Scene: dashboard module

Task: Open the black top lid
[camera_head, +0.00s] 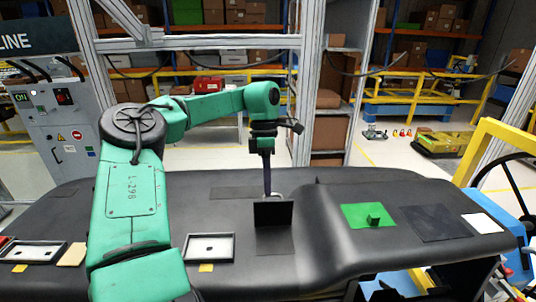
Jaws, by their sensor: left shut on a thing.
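The black top lid (273,213) stands raised, roughly upright, near the middle of the dark dashboard (330,205). A flat dark square (274,243) lies in front of its lower edge. My left gripper (268,194) reaches down from above to the lid's upper edge and is shut on the lid. Its fingertips are small and partly hidden behind the lid. My green left arm comes in from the left and arches over the dashboard. My right gripper is not in view.
On the dashboard are a framed tray (209,236) to the left, a green plate with a small block (374,219), a dark panel (436,222) and a white panel (482,223) to the right. A grey metal post (310,85) rises behind. A steering wheel stands far right.

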